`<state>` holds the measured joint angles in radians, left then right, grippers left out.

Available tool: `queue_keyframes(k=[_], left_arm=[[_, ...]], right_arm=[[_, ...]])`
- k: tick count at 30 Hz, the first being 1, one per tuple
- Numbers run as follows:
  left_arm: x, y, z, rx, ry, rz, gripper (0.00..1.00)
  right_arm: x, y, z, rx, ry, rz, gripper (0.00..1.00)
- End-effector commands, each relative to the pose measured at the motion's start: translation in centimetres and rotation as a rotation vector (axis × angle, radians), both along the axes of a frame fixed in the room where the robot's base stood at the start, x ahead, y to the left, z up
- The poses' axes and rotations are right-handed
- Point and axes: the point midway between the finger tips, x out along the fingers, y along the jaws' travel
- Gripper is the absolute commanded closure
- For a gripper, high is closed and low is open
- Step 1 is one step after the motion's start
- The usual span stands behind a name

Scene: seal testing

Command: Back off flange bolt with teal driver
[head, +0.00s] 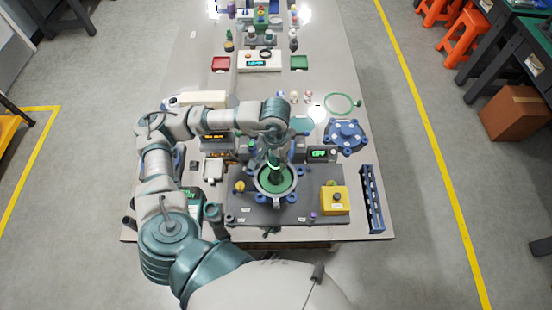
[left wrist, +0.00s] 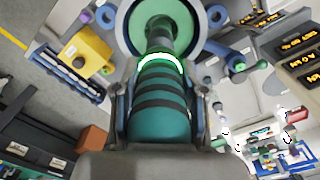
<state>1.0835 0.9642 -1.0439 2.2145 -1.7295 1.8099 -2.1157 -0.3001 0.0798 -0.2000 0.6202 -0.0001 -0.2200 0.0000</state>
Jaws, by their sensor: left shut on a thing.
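My left gripper (head: 272,157) is shut on the teal driver (head: 274,169) above the round flange fixture. In the left wrist view, the driver (left wrist: 160,106) shows a ribbed teal handle with dark bands and a bright ring, clamped between both fingers (left wrist: 160,112). Its far end points at the green face (left wrist: 158,12) of the flange. The flange (head: 291,196) has a pale metal rim with blue lugs around it and sits on a dark base plate (head: 250,213). The driver and gripper hide part of the flange. I cannot make out the bolt or whether the tip touches it. My right gripper is not in view.
A yellow box (head: 335,202) with a dark knob stands right of the flange. A blue rack (head: 371,200) lies farther right. A blue flange cover (head: 346,137) and a green ring (head: 342,104) lie behind it. A small display (head: 319,154) stands close behind the fixture.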

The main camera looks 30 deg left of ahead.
Motion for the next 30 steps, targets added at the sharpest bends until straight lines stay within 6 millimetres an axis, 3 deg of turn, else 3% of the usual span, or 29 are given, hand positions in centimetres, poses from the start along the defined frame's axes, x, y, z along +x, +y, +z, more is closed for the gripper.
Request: queue_keyframes(k=[30], left_arm=[[-0.08, 0.0, -0.09, 0.001, 0.005, -0.001, 1.0]], right_arm=[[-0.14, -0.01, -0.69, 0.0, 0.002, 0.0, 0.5]])
